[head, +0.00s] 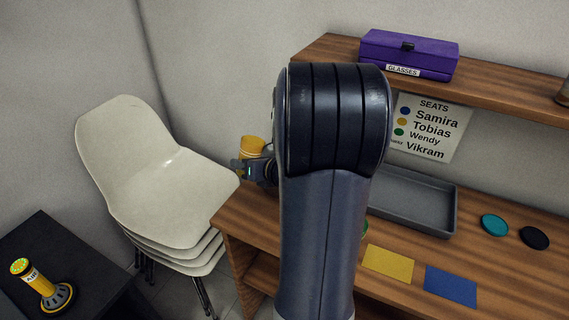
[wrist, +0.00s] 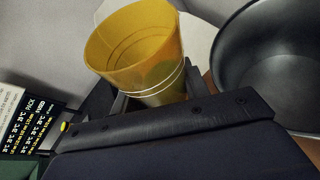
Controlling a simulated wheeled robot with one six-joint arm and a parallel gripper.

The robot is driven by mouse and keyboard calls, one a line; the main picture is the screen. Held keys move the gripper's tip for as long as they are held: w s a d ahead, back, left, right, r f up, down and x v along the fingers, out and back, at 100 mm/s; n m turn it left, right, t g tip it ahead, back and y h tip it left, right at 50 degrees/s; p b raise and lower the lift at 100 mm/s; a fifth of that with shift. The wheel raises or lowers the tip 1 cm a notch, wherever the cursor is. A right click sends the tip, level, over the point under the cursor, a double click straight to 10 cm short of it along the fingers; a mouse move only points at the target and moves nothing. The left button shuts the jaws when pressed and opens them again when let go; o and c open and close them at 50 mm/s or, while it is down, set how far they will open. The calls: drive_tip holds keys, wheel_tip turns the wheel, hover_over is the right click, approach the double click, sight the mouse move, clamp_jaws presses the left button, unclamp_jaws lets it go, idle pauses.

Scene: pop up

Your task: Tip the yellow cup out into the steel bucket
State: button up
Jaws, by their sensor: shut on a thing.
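The yellow cup (wrist: 133,45) is in my gripper (wrist: 150,97), which is shut around its lower part. In the wrist view its open mouth faces the camera, and the inner wall and rings near its bottom show; I cannot make out any contents. In the head view the cup (head: 252,147) shows small to the left of my arm, with my gripper (head: 250,165) just below it. The steel bucket (wrist: 270,62) is at the right of the wrist view, open and dark inside, apart from the cup. In the head view my arm hides the bucket.
A grey tray (head: 408,203), yellow card (head: 388,264), blue card (head: 450,286) and teal and black discs lie on the wooden counter (head: 515,265). A purple box (head: 408,53) stands on the upper shelf. Stacked white chairs (head: 150,170) stand left of the counter.

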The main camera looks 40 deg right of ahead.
sight(261, 152)
drive_tip(key=shift+d+r+m+y+p, duration=0.45)
drive_tip(key=shift+r+m+p, duration=0.2)
drive_tip(key=shift+p, duration=0.8)
drive_tip(key=shift+d+r+m+y+p, duration=0.35)
drive_tip(key=shift+d+r+m+p, duration=0.25)
drive_tip(key=shift+p, duration=0.85)
drive_tip(key=shift+a+r+m+t+y+p, duration=0.1)
drive_tip(key=shift+r+m+t+y+p, duration=0.25)
drive_tip(key=shift+r+m+p, duration=0.35)
drive_tip(key=shift+s+a+f+m, duration=0.1)
drive_tip(key=shift+f+m, duration=0.25)
drive_tip(key=shift+f, duration=0.1)
drive_tip(key=shift+r+m+t+y+p, duration=0.15)
drive_tip(key=shift+m+t+y+p, duration=0.2)
drive_tip(key=shift+m+y+p, duration=0.2)
drive_tip(key=shift+r+m+p, duration=0.35)
drive_tip(key=shift+r+p, duration=0.1)
drive_tip(key=shift+p, duration=0.1)
drive_tip(key=shift+a+f+b, duration=0.1)
drive_tip(key=shift+f+b, duration=0.2)
drive_tip(key=shift+f+m+t+y, duration=0.1)
drive_tip(key=shift+m+t+y, duration=0.2)
drive_tip(key=shift+m, duration=0.4)
idle(0.6)
idle(1.2)
